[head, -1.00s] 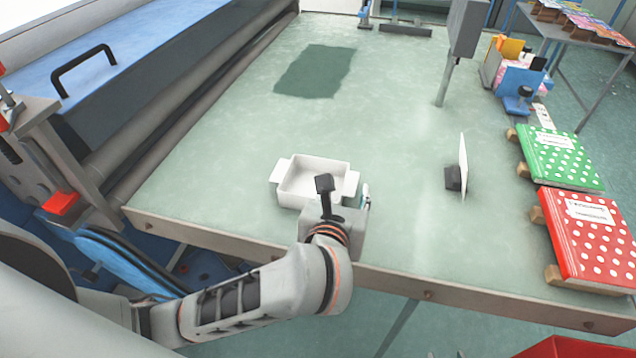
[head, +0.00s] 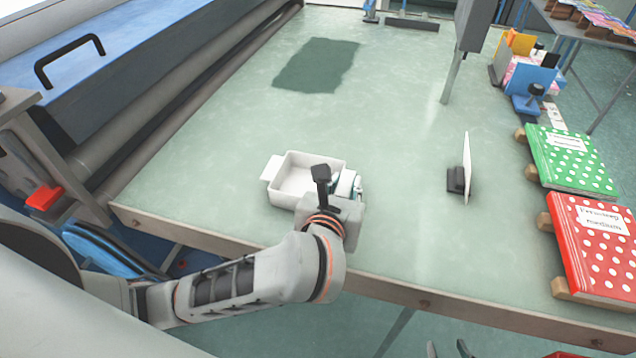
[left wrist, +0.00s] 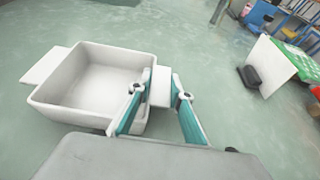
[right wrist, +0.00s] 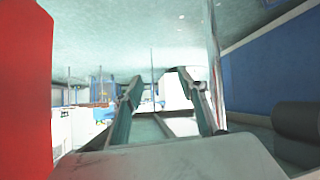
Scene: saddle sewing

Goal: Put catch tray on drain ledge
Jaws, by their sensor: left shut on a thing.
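The white catch tray (head: 291,182) is an open square box with a flat tab on two opposite sides. It sits on the green table near its front edge. My left gripper (head: 349,184) is at the tray's right side; in the left wrist view its fingers (left wrist: 158,93) stand either side of the right tab and are shut on it. The tray looks level and empty. My right gripper (right wrist: 158,77) has its fingers apart and empty in the right wrist view, below the table. I cannot make out which surface is the drain ledge.
A white upright panel on a dark block (head: 464,172) stands right of the tray. Red (head: 592,245) and green (head: 570,160) dotted books lie along the right edge. A blue machine with rollers (head: 170,60) borders the left. The table's middle is clear, with a dark patch (head: 316,65).

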